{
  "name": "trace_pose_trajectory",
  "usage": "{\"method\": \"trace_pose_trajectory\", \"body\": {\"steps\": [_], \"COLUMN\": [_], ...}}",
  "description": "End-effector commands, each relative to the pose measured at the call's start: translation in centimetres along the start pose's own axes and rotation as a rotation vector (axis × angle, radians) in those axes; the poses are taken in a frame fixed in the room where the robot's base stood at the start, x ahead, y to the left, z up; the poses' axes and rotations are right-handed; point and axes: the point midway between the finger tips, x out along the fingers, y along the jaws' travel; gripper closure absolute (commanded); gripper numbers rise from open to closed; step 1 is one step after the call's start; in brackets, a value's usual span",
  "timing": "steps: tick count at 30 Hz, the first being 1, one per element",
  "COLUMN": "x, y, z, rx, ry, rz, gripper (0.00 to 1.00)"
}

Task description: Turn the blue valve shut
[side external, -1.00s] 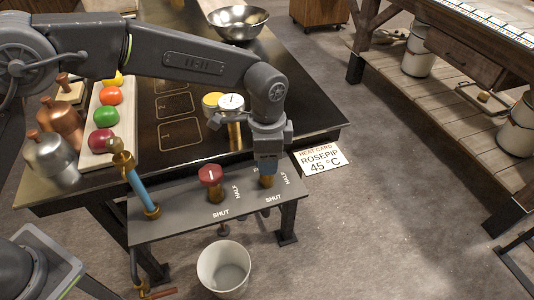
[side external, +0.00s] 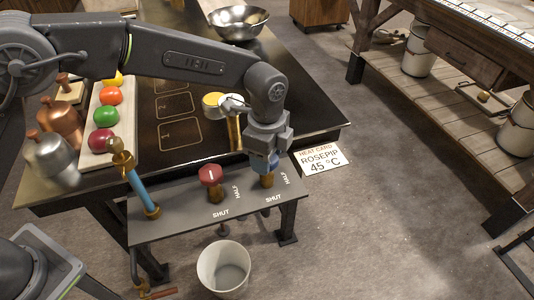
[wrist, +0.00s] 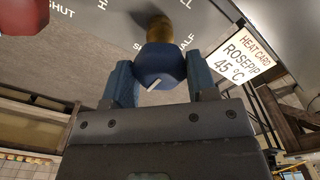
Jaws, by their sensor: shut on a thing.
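The blue valve (wrist: 160,66) shows in the wrist view as a dark blue knob with a white pointer line on a brass stem. My gripper (wrist: 162,84) has a blue finger on each side of the knob and is shut on it. In the side external view my gripper (side external: 264,162) reaches down over the valve at the right end of the grey panel, and hides most of the knob. The brass stem (side external: 267,181) shows below it. SHUT and HALF labels are printed on the panel (side external: 180,222) around the valve.
A red valve (side external: 210,174) stands left of the blue one, near a blue pipe (side external: 138,189) with brass fittings. A white bucket (side external: 224,270) stands below the panel. A heat card (side external: 322,159) reads ROSEPIP 45 °C. Coloured balls and metal vessels are at the left.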

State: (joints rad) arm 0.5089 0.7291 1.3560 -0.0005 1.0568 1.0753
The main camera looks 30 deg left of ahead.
Motion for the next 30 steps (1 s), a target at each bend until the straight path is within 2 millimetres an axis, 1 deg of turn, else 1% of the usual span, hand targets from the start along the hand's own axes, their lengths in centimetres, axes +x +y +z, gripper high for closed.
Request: {"method": "trace_pose_trajectory", "body": {"steps": [9, 10, 15, 18, 26, 29, 30], "x": [0.0, 0.0, 0.0, 0.0, -0.2, -1.1, -1.7], "y": [0.0, 0.0, 0.0, 0.0, 0.0, -0.1, -0.1], "z": [0.1, 0.0, 0.0, 0.0, 0.0, 0.0, 0.0], "rx": [0.005, 0.005, 0.004, 0.003, 0.002, 0.002, 0.002], "ry": [-0.002, -0.002, -0.001, -0.001, 0.000, 0.001, 0.001], "rz": [0.000, 0.000, 0.000, 0.000, -0.001, -0.002, -0.003], "gripper": [0.71, 0.47, 0.30, 0.22, 0.22, 0.22, 0.22]}}
